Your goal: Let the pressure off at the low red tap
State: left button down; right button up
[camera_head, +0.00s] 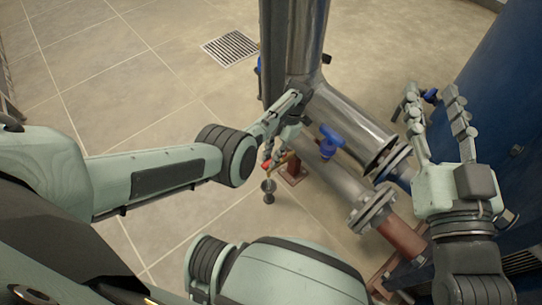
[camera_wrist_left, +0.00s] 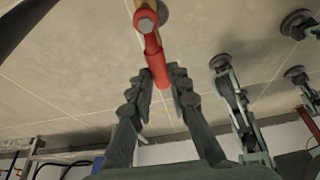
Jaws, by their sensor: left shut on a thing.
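The low red tap (camera_head: 266,164) sits near the floor beside the steel pipework, in the middle of the head view. In the left wrist view its red handle (camera_wrist_left: 154,52) hangs from a brass-coloured stem and its lower end lies between my fingers. My left gripper (camera_head: 274,149) reaches down to it and is shut on the handle; its fingertips (camera_wrist_left: 161,76) flank the handle's end. The fingers partly hide the tap in the head view. My right gripper (camera_head: 432,97) is at the right, fingers spread, empty, above the pipes.
A small dark cup-like fitting (camera_head: 268,187) is below the tap. A blue valve handle (camera_head: 331,140) is on the pipe to the right. A steel column (camera_head: 294,40) rises behind, and a blue tank (camera_head: 505,85) stands at the right. Tiled floor (camera_head: 140,95) on the left is clear.

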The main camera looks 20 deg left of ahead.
aim_at(283, 154)
pick_arm(q)
jog(key=shift+s+d, duration=0.1)
jog(key=shift+d, duration=0.05)
dwell(0.3)
jog(key=c, duration=1.4)
grip_release()
jog(key=shift+r, duration=0.2)
jog(key=v, duration=1.1)
jog(key=shift+w+r, duration=0.25)
jog(key=shift+r, duration=0.05)
